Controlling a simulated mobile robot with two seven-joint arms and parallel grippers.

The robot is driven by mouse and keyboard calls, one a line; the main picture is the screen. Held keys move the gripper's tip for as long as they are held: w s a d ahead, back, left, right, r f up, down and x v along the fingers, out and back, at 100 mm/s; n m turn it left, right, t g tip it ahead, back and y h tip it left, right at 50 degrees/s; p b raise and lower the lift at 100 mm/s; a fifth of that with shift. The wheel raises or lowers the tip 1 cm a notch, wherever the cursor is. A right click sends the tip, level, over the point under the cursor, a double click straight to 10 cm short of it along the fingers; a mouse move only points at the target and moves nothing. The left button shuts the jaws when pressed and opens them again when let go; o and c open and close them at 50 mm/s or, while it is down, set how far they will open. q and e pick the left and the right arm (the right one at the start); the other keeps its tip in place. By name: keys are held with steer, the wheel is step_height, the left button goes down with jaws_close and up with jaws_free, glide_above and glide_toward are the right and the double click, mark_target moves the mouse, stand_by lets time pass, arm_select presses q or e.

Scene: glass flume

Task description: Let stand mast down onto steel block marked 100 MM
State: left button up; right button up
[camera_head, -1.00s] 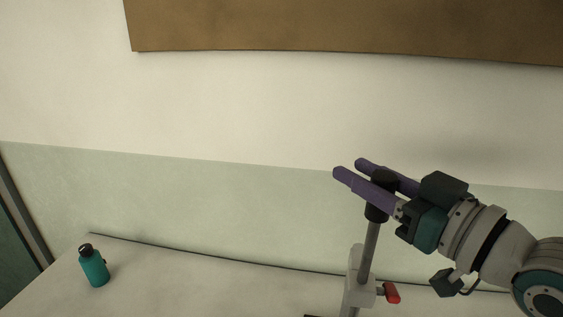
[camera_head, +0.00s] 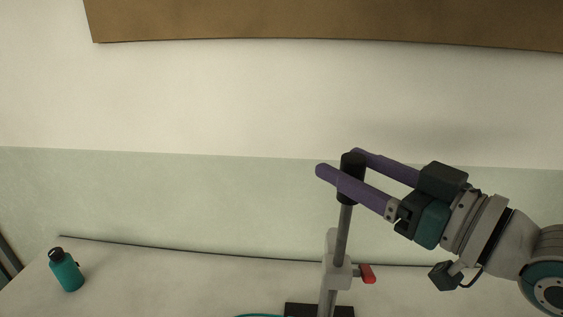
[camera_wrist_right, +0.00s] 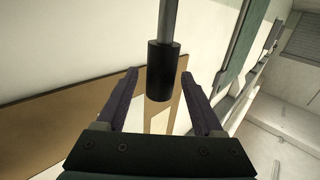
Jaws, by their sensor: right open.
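The stand mast is a grey upright rod (camera_head: 343,232) with a black cap (camera_head: 352,178) on top, at the right of the head view. A pale clamp (camera_head: 336,272) with a red knob (camera_head: 368,274) sits lower on it. My right gripper (camera_head: 338,162) is open, its purple fingers on either side of the cap near their tips. The right wrist view shows the cap (camera_wrist_right: 163,72) between the spread fingers, with a gap on both sides. The mast's foot is cut off by the lower edge. No 100 MM marking is readable. My left gripper is not in view.
A dark plate (camera_head: 300,310) and part of a teal ring (camera_head: 262,315) show at the bottom edge. A teal bottle (camera_head: 67,272) stands far left on the pale surface. A brown board (camera_head: 300,20) hangs on the wall behind.

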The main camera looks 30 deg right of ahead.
steer(key=b+v, duration=0.1)
steer(key=v, duration=0.4)
steer(key=shift+s+d+f, duration=0.1)
steer(key=shift+s+f, duration=0.05)
steer(key=shift+s, duration=0.05)
steer(key=shift+s+d, duration=0.1)
steer(key=shift+s, duration=0.5)
